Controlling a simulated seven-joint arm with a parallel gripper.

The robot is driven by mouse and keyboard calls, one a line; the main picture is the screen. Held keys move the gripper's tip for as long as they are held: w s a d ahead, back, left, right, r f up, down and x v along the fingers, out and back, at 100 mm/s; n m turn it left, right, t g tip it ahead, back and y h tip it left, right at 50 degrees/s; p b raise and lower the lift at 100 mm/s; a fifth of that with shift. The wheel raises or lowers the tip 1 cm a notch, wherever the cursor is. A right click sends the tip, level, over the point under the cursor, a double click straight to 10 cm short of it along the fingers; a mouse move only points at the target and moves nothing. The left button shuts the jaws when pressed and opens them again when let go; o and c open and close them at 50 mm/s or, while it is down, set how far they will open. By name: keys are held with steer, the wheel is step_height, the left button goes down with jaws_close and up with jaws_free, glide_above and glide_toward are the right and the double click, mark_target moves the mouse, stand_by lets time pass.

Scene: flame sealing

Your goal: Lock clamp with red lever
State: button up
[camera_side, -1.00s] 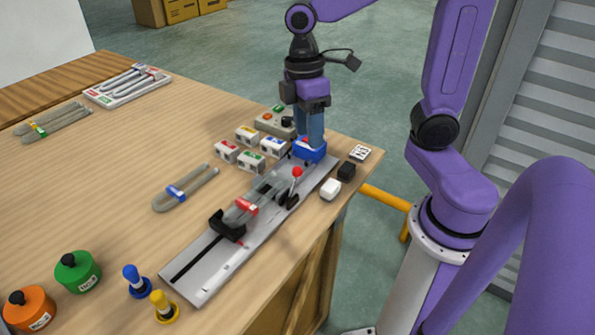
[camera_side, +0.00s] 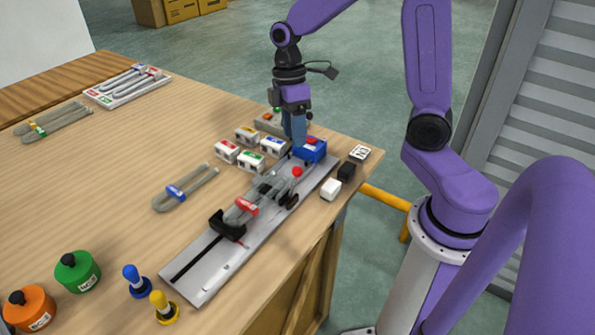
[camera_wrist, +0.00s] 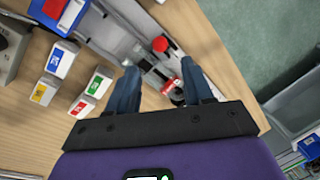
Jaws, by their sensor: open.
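The clamp (camera_side: 270,190) sits on a grey metal rail (camera_side: 205,270) and grips a grey looped piece with a red band (camera_side: 246,206). The lever's red ball knob (camera_side: 297,171) stands at the clamp's right end; it also shows in the wrist view (camera_wrist: 160,44). My gripper (camera_side: 296,146) is open and empty, pointing down above the far end of the rail, behind the knob and beside a blue box (camera_side: 314,151). In the wrist view the knob lies beyond my two blue fingers (camera_wrist: 160,88), near the line between them. Whether a finger touches anything is unclear.
Several small boxes with coloured labels (camera_side: 250,161) stand close left of my gripper, with a grey button box behind. A loose grey loop with a blue band (camera_side: 175,192) lies left.

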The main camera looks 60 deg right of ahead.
mark_target(297, 167)
steer(key=f, duration=0.3)
steer(key=s+f, duration=0.1)
steer(key=f, duration=0.3)
steer(key=a+f, duration=0.1)
steer(key=f, duration=0.2)
steer(key=shift+s+a+f, duration=0.1)
steer(key=shift+s+f, duration=0.25)
steer(key=shift+s, duration=0.05)
jaws_close()
